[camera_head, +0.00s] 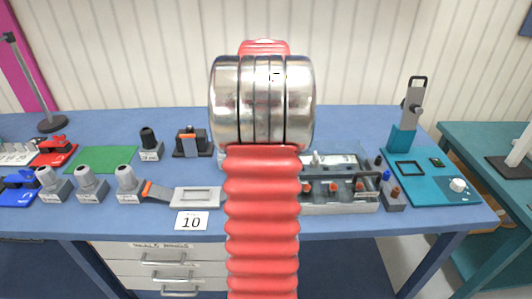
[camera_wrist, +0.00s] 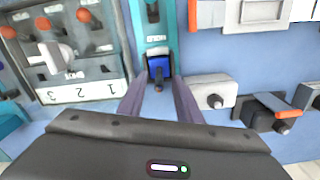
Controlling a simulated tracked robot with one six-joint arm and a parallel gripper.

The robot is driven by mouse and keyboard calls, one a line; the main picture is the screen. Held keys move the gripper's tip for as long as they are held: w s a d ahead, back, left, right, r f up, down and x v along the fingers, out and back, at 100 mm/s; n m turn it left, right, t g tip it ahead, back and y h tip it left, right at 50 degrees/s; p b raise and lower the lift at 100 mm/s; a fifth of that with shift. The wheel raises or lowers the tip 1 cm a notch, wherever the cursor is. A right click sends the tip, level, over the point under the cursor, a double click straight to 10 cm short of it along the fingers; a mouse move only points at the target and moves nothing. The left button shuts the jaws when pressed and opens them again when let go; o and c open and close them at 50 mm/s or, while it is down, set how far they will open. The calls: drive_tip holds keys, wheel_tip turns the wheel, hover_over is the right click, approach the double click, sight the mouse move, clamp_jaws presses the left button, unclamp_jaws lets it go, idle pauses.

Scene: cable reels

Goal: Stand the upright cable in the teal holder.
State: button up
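My gripper (camera_wrist: 158,88) points down over the blue table in the wrist view, its two fingers apart. A small blue-and-black piece with a dark stem (camera_wrist: 158,69) shows between and just beyond the fingertips; I see no clear contact with them. It lies at the near end of a narrow teal holder (camera_wrist: 168,24) with a white label, which has another dark part in its far end. I cannot tell for sure which piece is the upright cable. In the head view my red arm hides the gripper and the table's middle.
A grey panel with orange knobs (camera_wrist: 82,95) is left of the fingers; a white block (camera_wrist: 213,92) is close on the right.

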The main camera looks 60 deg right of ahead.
wheel_tip(320, 180, up, 10)
drive_tip(key=shift+r, duration=0.25)
idle(1.1)
drive_tip(key=f, duration=0.3)
drive_tip(key=shift+d+f+n, duration=0.15)
drive_tip(key=shift+d+n, duration=0.1)
drive_tip(key=shift+n, duration=0.15)
drive_tip(key=w+a+f+n+t+h, duration=0.1)
drive_tip(key=w+a+n, duration=0.25)
drive_tip(key=a, duration=0.85)
drive_tip(key=w+a+f+n+t+h, duration=0.1)
drive_tip(key=w+a+f+n, duration=0.2)
drive_tip(key=a, duration=1)
drive_tip(key=s+a+r+n+t+y, duration=0.1)
drive_tip(key=a+n, duration=0.7)
drive_tip(key=a, duration=1.8)
drive_tip(key=s+t+y, duration=0.1)
drive_tip(key=t, duration=0.1)
drive_tip(key=shift+t, duration=0.3)
